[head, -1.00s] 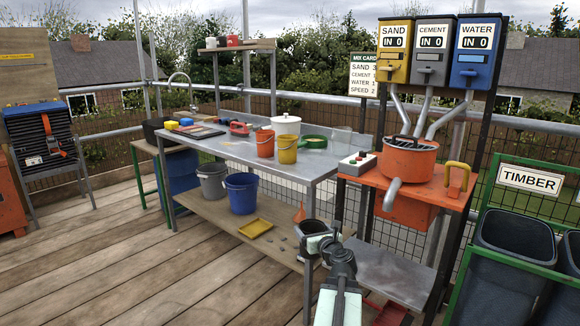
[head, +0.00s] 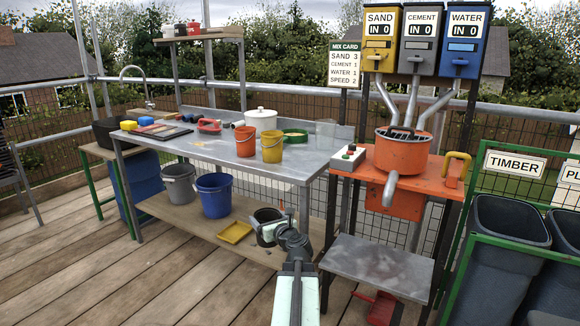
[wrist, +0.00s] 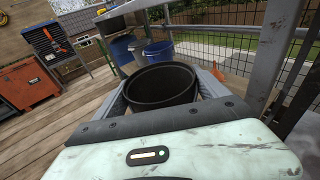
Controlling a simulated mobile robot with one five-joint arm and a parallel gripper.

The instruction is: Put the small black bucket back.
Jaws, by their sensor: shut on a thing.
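The small black bucket (head: 267,214) is in my gripper (head: 276,228), in front of the right end of the workbench's lower shelf. In the wrist view the black bucket (wrist: 160,88) sits upright or nearly so between the two fingers (wrist: 160,95), with its dark open mouth facing up. The fingers are closed on its sides. Its base is hidden, so I cannot tell whether it touches anything below.
The lower shelf (head: 160,207) carries a grey bucket (head: 180,184), a blue bucket (head: 214,195) and a yellow tray (head: 235,232). Orange and yellow buckets (head: 271,147) stand on the workbench (head: 200,150). The orange mixer (head: 402,155) stands at the right. Deck at left is clear.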

